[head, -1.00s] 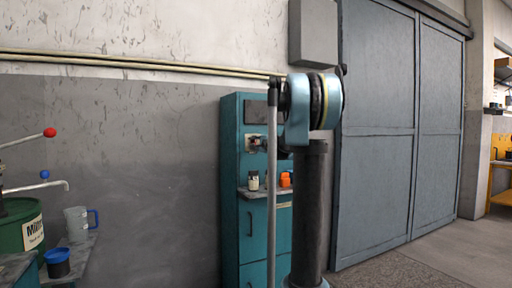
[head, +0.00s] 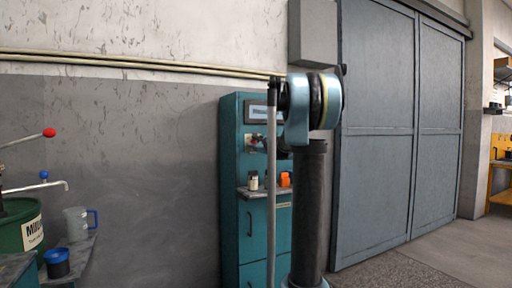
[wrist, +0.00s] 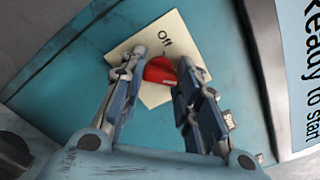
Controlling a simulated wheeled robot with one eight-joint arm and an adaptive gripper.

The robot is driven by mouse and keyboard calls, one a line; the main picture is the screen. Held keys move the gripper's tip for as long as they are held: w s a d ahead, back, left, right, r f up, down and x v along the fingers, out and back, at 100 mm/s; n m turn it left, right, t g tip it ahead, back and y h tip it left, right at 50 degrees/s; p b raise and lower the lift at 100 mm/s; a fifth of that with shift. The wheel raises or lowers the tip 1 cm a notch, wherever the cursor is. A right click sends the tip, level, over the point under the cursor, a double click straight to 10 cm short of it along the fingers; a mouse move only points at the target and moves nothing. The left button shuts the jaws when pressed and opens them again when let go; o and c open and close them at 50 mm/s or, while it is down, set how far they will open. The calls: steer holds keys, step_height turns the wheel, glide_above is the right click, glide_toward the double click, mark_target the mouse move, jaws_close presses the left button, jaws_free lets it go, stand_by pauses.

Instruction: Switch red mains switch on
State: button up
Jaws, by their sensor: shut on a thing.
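The red mains switch (wrist: 160,72) sits on a cream plate (wrist: 184,42) on the front of a teal cabinet (head: 230,150). The word "Off" shows on the plate above the switch in the wrist view. My gripper (wrist: 162,60) has one finger on each side of the red switch and is shut on it. The fingers partly cover the switch and plate. A lit pale-blue display (wrist: 300,75) beside the plate reads "Ready to start". In the head view the display (head: 258,114) is above my gripper (head: 258,142), and the switch is hard to make out.
A cabinet shelf (head: 262,192) below holds a small pale jar (head: 253,181) and an orange item (head: 285,179). A bench at left carries a green drum (head: 18,232), a jug (head: 76,222) and a blue-topped pot (head: 57,262). Grey doors (head: 400,130) stand at right.

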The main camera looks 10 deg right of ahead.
stand_by(0.4)
steer(key=o, duration=1.1)
steer(key=shift+f, duration=0.1)
steer(key=shift+c, duration=0.2)
steer(key=v, duration=1.1)
steer(key=shift+s, duration=0.35)
steer(key=shift+d, duration=0.1)
